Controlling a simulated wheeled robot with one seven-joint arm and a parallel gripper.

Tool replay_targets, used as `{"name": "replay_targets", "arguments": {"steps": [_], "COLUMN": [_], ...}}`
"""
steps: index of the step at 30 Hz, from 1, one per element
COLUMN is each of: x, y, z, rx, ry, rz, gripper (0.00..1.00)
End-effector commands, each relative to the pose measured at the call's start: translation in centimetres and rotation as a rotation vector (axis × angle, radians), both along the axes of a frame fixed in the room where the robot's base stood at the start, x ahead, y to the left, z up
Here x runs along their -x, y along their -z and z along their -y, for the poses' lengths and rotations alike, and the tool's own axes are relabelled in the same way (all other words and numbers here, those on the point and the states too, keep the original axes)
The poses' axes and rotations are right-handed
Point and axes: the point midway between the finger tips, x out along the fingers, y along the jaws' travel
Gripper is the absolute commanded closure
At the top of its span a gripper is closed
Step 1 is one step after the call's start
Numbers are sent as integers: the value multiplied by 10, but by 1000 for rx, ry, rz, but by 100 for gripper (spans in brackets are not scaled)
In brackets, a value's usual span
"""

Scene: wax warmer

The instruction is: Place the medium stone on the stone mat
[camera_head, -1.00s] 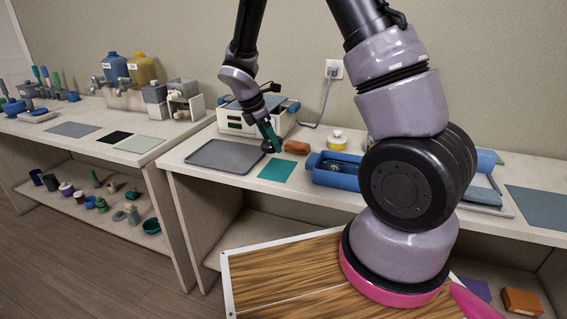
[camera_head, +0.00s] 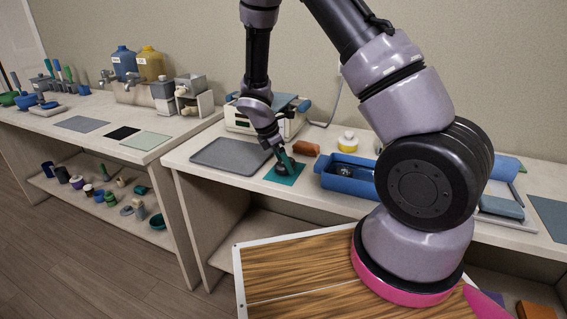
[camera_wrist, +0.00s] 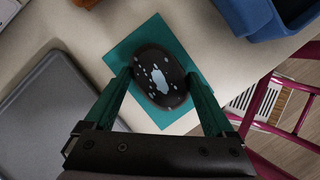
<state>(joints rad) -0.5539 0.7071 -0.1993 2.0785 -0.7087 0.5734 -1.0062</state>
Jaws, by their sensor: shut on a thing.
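My gripper (camera_head: 286,162) is shut on a dark oval stone (camera_wrist: 158,78) with pale blue specks, one finger on each side in the wrist view. The stone is over the middle of a teal square mat (camera_wrist: 122,52), which also shows in the head view (camera_head: 297,177). The gripper points down at the mat. The stone is on the mat or very close above it; I cannot tell whether it touches. In the head view the stone is largely hidden by the fingers.
A grey tray (camera_head: 222,156) lies left of the mat. A blue tray (camera_head: 347,183) holding a dark round thing stands to the right.

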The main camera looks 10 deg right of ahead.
Motion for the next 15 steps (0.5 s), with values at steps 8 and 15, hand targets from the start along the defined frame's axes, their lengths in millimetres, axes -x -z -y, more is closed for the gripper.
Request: {"name": "replay_targets", "arguments": {"steps": [8, 15], "x": [-1, 0], "y": [5, 7], "z": [0, 0], "rx": [-1, 0], "ry": [1, 1], "rz": [3, 1], "gripper": [96, 0]}}
